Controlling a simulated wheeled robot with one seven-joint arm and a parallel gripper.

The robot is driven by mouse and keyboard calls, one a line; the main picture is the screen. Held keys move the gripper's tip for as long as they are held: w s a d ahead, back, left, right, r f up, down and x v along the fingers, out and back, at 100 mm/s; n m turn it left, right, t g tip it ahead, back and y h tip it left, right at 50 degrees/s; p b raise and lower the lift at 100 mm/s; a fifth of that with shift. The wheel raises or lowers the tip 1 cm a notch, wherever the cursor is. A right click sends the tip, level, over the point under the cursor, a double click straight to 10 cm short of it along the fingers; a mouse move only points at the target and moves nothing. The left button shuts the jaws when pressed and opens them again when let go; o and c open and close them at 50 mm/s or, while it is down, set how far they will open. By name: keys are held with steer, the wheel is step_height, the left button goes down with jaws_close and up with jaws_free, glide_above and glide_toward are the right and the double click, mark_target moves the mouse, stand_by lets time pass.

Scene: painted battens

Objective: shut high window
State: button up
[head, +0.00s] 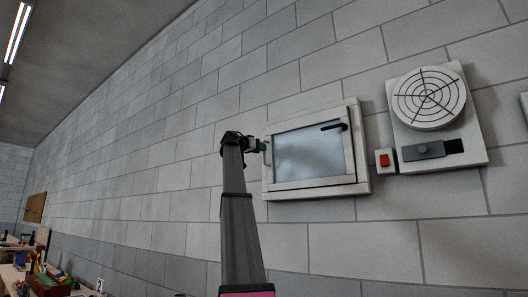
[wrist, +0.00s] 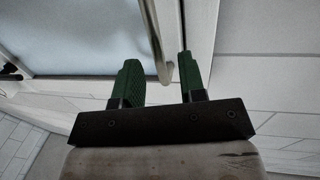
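The high window (head: 308,152) is a pale-framed pane with frosted glass, set in the block wall. Its sash looks slightly askew in the outer frame, so it seems ajar; how far I cannot tell. A black lever handle (head: 333,126) is at its upper right. A pale curved pull bar (head: 267,153) is at its left edge. My gripper (head: 262,145) is at that edge, close to the bar. In the wrist view, the green fingers of my gripper (wrist: 160,75) are apart, with the bar's end (wrist: 165,70) between them and gaps on both sides.
Right of the window are a red switch (head: 384,160) and a panel with a round fan grille (head: 429,97) and a dark slider (head: 430,150). A cluttered workbench (head: 50,285) stands far lower left. The wall left of the window is bare.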

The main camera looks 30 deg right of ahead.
mark_target(266, 164)
steer(key=shift+w+d, duration=0.15)
steer(key=shift+d, duration=0.7)
steer(key=shift+w+d, duration=0.15)
steer(key=shift+d, duration=0.65)
jaws_close()
steer(key=shift+w+d+r+y, duration=0.15)
steer(key=shift+w+d+y, duration=0.1)
steer(key=shift+d, duration=0.1)
steer(key=shift+w+d+r+y, duration=0.1)
steer(key=shift+d+y, duration=0.15)
steer(key=shift+d, duration=0.1)
jaws_free()
steer(key=shift+d, duration=0.1)
